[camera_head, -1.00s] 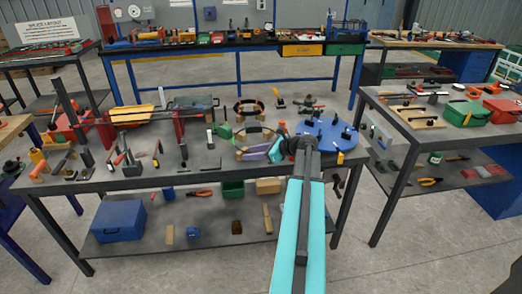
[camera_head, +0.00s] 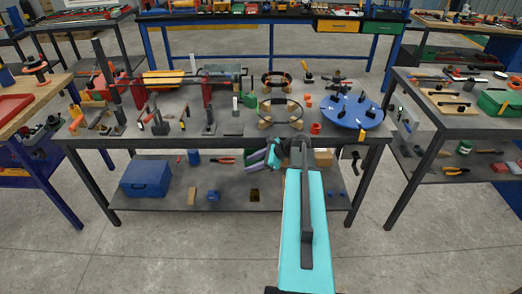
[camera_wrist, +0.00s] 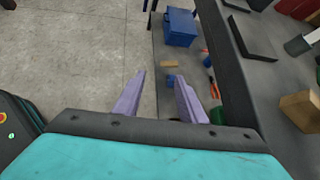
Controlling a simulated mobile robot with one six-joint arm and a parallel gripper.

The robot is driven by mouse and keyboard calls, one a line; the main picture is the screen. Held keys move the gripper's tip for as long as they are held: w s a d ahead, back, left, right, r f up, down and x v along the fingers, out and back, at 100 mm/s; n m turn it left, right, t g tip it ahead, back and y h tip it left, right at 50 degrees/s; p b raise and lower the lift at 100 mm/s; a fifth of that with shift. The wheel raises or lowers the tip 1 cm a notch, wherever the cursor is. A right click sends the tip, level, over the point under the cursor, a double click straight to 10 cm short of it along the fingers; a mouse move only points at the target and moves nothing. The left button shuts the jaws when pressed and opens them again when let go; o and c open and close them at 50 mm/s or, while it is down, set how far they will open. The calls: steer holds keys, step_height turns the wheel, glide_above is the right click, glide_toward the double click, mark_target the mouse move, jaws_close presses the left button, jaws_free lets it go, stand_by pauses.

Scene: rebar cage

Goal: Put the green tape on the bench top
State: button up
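My gripper (camera_head: 262,158) is in front of the middle bench, near its front edge and over the lower shelf. In the wrist view its two purple fingers (camera_wrist: 158,78) are apart with nothing held between them. A green thing (camera_wrist: 217,115) shows low on the shelf beside the right finger, partly hidden; I cannot tell whether it is the green tape. In the head view my gripper and arm cover that part of the shelf. The grey bench top (camera_head: 228,118) carries many tools. A small green item (camera_head: 250,101) stands on it near the wire rings.
The lower shelf (camera_head: 225,200) holds a blue toolbox (camera_head: 146,178), a wooden block (camera_head: 192,195), a blue cup (camera_head: 213,195) and pliers (camera_head: 223,160). A blue disc (camera_head: 355,111) lies on the bench top's right. Another bench (camera_head: 455,122) stands to the right. The front floor is clear.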

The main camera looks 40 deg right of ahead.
steer(key=s+a+f+n+g+b, duration=0.1)
steer(key=s+a+f+n+g, duration=0.25)
steer(key=a+f, duration=0.45)
steer(key=s+a+f+n+g+b, duration=0.1)
steer(key=s+a+f+n+g, duration=0.2)
steer(key=a+f, duration=0.45)
steer(key=s+a+f+n+g+b, duration=0.1)
steer(key=s+a+f+n, duration=0.2)
steer(key=a+f+n, duration=0.35)
steer(key=s+a+f+n+g+h+b, duration=0.1)
steer(key=s+a+f+n+g+h, duration=0.1)
steer(key=s+a+f+n, duration=0.4)
steer(key=s+a+f+n+g+h+b, duration=0.2)
steer(key=s+a+f+n, duration=0.5)
steer(key=s, duration=0.9)
steer(key=shift+s+a+f+n+g+h+b, duration=0.25)
steer(key=shift+f+n+g+h, duration=0.55)
steer(key=shift+g, duration=0.45)
steer(key=shift+w, duration=0.1)
steer(key=shift+c, duration=0.7)
